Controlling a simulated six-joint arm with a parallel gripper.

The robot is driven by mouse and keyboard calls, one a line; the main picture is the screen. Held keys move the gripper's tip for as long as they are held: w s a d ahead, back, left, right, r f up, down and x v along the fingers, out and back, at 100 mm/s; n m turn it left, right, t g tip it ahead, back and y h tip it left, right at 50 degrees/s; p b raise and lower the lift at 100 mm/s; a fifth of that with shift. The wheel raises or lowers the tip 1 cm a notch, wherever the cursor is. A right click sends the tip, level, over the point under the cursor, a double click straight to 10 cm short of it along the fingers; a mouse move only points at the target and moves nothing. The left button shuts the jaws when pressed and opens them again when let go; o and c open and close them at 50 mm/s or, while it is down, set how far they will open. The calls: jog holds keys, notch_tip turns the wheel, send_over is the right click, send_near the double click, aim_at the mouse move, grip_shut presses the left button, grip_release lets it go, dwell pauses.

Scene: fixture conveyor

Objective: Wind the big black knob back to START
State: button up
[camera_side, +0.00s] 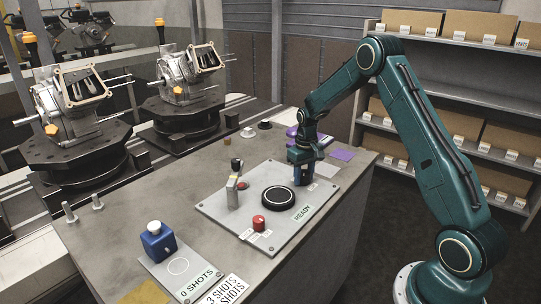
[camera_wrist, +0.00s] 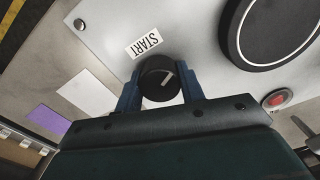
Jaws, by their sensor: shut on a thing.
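The black knob (camera_wrist: 153,90) sits between the two blue fingers of my gripper (camera_wrist: 162,84) in the wrist view. The fingers are shut on its sides. A white line on the knob's top slants up and to the right in the picture. The START label (camera_wrist: 145,43) lies on the grey panel just above and left of the knob, its letters upside down in this view.
The grey panel (camera_side: 222,215) also carries a wide black disc with a white ring (camera_side: 278,197), a red button (camera_side: 259,222) and a READY label (camera_side: 303,212). A blue block (camera_side: 157,241) stands at the front left. A purple card (camera_side: 342,155) lies behind my gripper.

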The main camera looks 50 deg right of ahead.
aim_at(304, 172)
jog(key=n, duration=0.6)
jog(key=shift+r, duration=0.1)
jog(key=n, duration=0.6)
jog(key=shift+n, duration=0.3)
jog(key=o, duration=1)
jog(key=shift+c, duration=0.2)
notch_tip(304, 172, up, 14)
dwell(0.5)
